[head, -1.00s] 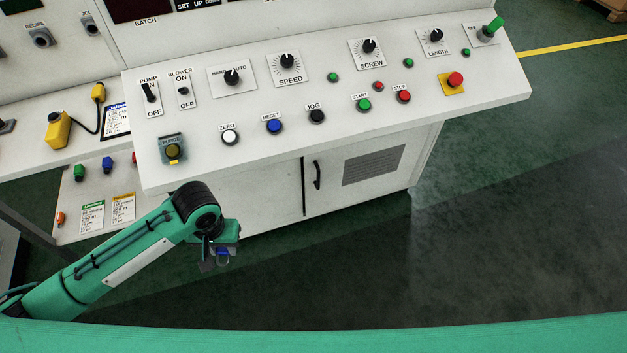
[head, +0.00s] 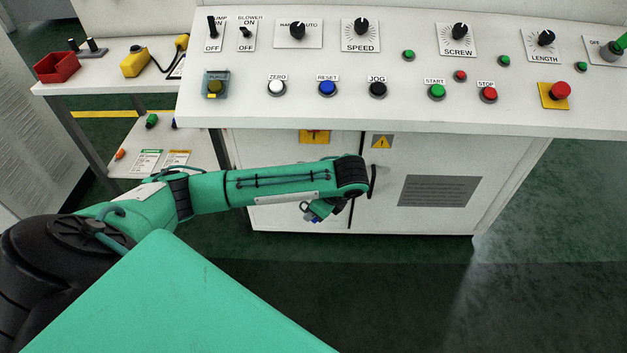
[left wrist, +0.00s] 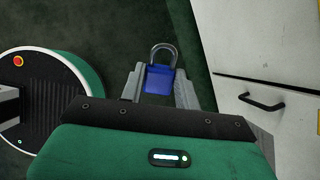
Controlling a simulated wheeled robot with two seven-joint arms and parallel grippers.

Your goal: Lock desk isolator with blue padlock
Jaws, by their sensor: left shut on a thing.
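The blue padlock (left wrist: 160,81) is held between the two grey fingers of my left gripper (left wrist: 160,90) in the left wrist view, its metal shackle pointing away from the palm. In the head view my left gripper (head: 318,212) is low in front of the cabinet door, well below the desk top, and only a bit of blue shows there. The desk isolator (head: 610,50) is at the far right of the desk panel, with a green handle and an OFF label, partly cut by the picture edge. My right gripper is not in view.
The sloping white desk (head: 400,115) overhangs the cabinet, with several knobs and buttons on top. A black door handle (head: 372,181) is close to my left wrist. A side table (head: 95,77) with a red bin (head: 57,67) stands at left. The floor at right is clear.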

